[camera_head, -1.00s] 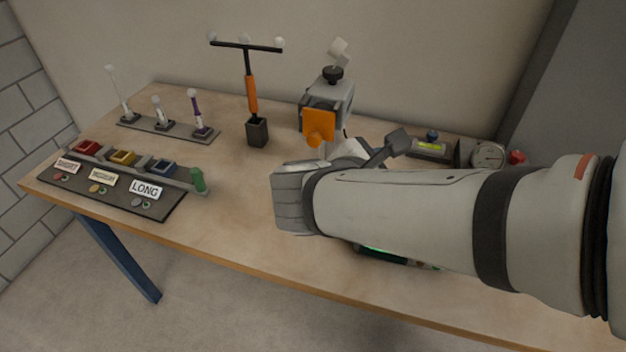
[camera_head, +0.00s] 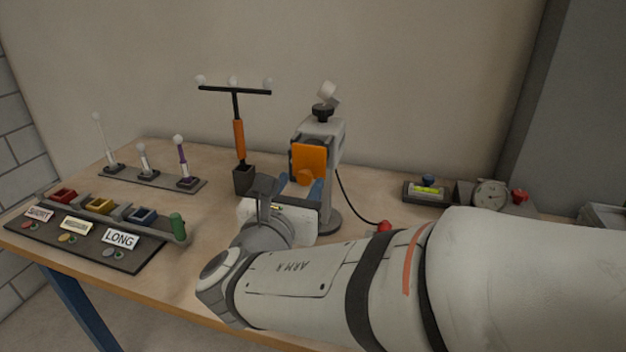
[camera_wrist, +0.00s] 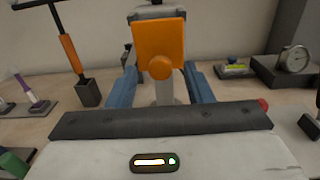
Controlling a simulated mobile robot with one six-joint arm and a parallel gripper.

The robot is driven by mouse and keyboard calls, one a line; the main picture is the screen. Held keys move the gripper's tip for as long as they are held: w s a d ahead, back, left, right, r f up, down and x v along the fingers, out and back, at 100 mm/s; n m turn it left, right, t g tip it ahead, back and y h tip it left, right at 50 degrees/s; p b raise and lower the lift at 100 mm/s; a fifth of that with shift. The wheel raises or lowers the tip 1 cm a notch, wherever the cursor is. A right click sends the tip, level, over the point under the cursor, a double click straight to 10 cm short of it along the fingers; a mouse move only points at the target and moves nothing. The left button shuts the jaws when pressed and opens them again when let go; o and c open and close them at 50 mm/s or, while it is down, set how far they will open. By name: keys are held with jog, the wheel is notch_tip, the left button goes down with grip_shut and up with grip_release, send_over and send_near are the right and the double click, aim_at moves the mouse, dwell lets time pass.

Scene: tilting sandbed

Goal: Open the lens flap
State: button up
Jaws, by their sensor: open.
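The lens flap is an orange square plate (camera_head: 310,157) on the front of a grey stand-mounted device (camera_head: 325,132). It hangs upright over the device's face, so what lies behind it is hidden. An orange round knob (camera_head: 305,178) sits at its lower edge. In the wrist view the flap (camera_wrist: 159,36) is upper centre, with the knob (camera_wrist: 161,68) below it. My gripper (camera_wrist: 161,78) is open, its blue fingers left and right of the knob in that view. I cannot tell how far short of the knob the fingertips are. In the head view my gripper (camera_head: 301,187) is just below the flap.
A black post with an orange grip and crossbar (camera_head: 239,140) stands left of the device. A rack of small upright rods (camera_head: 148,178) and a labelled tray (camera_head: 83,245) are further left. A red button on a cable (camera_head: 384,226), a level (camera_head: 428,190) and a gauge (camera_head: 490,195) are right.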

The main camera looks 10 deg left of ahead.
jog(key=shift+w, duration=0.55)
grip_shut()
